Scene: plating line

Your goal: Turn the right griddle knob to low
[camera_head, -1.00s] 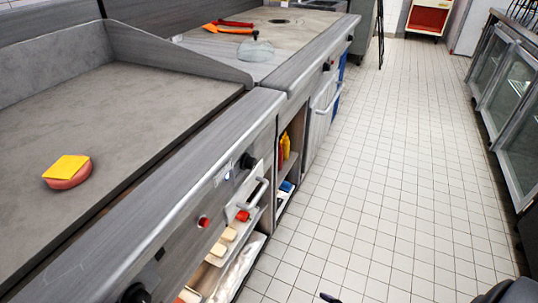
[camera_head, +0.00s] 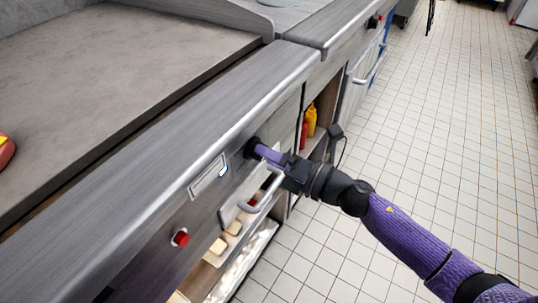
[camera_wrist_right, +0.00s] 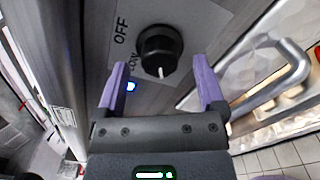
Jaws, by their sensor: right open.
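The right griddle knob (camera_head: 251,148) is round and black, on the front panel under the griddle's edge. In the right wrist view the knob (camera_wrist_right: 161,48) shows whole, with OFF and a partly covered second word printed to its left. Its white pointer mark is at the lower side in that picture. My right gripper (camera_head: 265,153) reaches in from the right, its purple fingertips close to the knob. In the wrist view its fingers are apart, one to each side below the knob; I cannot tell whether they touch it. My left gripper is not in view.
A bar handle (camera_head: 262,190) sits just below my gripper. A red button (camera_head: 181,238) and a small blue light (camera_wrist_right: 130,86) are on the panel. Bottles (camera_head: 310,120) stand on a shelf. The tiled floor is open.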

